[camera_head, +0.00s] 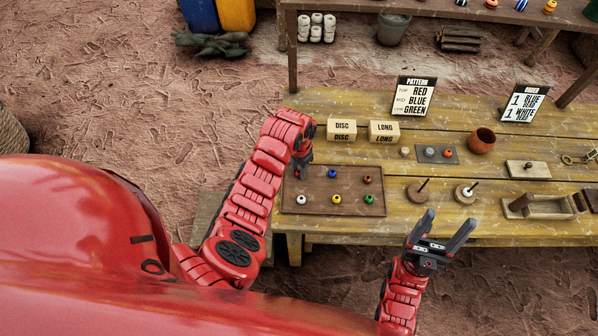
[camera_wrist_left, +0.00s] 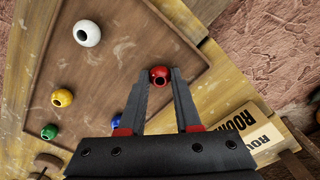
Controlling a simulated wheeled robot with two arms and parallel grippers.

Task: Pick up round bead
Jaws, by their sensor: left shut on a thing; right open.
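My left gripper (camera_head: 303,172) is over the upper left corner of the brown bead tray (camera_head: 318,209). In the left wrist view its two fingers (camera_wrist_left: 160,82) are shut on a red round bead (camera_wrist_left: 160,71), which shows a dark hole; the head view hides it. On the tray lie a white bead (camera_head: 301,199), a yellow bead (camera_head: 337,199), a green bead (camera_head: 369,199), a blue bead (camera_head: 332,173) and a dark red bead (camera_head: 367,179).
Behind the tray stand boxes marked DISC (camera_head: 341,130) and LONG (camera_head: 383,131); a ROUND box (camera_wrist_left: 254,138) shows in the left wrist view. Right of the tray are two spindle stands (camera_head: 418,193) (camera_head: 465,194), a clay pot (camera_head: 482,141) and sign cards (camera_head: 413,97).

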